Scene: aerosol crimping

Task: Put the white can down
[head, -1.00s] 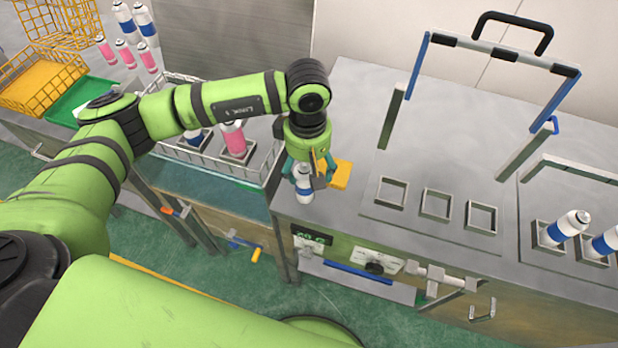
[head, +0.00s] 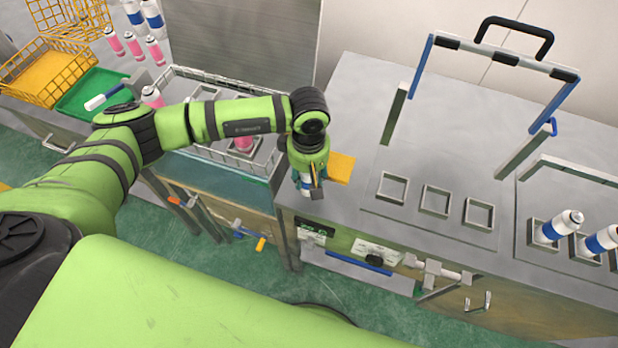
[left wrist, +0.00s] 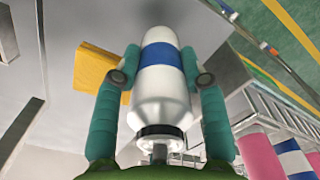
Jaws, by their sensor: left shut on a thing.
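The white can (left wrist: 163,103) with a blue band is between the teal fingers of my left gripper (left wrist: 161,78) in the left wrist view. The gripper is shut on it. In the head view my left gripper (head: 311,188) points down at the front left corner of the grey worktop (head: 365,110). Only a small part of the can (head: 305,184) shows there, behind the fingers. I cannot tell whether its base touches the worktop. My right gripper is not in view.
A yellow block (head: 341,168) lies close beside the gripper. Empty square holders (head: 435,202) stand to the right, below a raised frame with a black handle (head: 515,28). A wire basket (head: 190,76) with pink cans is left.

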